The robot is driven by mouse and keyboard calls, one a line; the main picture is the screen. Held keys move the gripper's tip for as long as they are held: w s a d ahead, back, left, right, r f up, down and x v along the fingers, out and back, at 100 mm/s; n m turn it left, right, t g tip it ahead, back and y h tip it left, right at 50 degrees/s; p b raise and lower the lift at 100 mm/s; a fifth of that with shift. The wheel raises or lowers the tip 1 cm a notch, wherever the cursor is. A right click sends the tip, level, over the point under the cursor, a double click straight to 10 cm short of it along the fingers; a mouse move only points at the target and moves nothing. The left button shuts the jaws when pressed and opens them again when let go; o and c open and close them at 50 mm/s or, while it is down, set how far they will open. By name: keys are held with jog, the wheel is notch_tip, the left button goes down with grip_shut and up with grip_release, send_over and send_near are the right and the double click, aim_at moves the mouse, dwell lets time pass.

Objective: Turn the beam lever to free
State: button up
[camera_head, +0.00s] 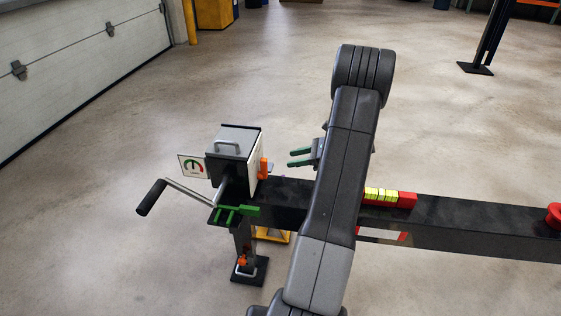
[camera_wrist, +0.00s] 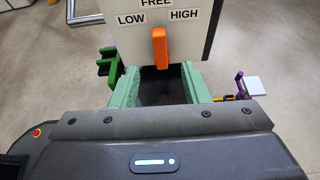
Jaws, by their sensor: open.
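An orange lever (camera_wrist: 159,47) stands out from a white panel (camera_wrist: 125,40) on the gearbox. The panel is marked FREE at the top, LOW on the left and HIGH on the right. The lever lies upright below FREE, between LOW and HIGH; I cannot tell which end is its pivot. In the head view the lever (camera_head: 264,168) is on the right side of the grey box (camera_head: 236,142). My gripper (camera_head: 291,158) is to the right of it, fingers pointing left. In the wrist view my green fingers (camera_wrist: 160,72) are apart, with the lever ahead between their tips, apparently untouched.
The box sits on a dark beam (camera_head: 470,219). A crank (camera_head: 152,197) sticks out left, beside a gauge sign (camera_head: 193,166). A green bracket (camera_head: 236,211) is below. A red and yellow block (camera_head: 390,197) lies on the beam.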

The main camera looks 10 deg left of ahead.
aim_at(262, 169)
jog(key=shift+v, duration=1.7)
jog(key=shift+a, duration=0.1)
jog(key=x, duration=1.3)
jog(key=shift+a+f, duration=0.2)
jog(key=shift+a, duration=0.1)
jog(key=shift+s, duration=0.1)
jog(key=shift+r, duration=0.1)
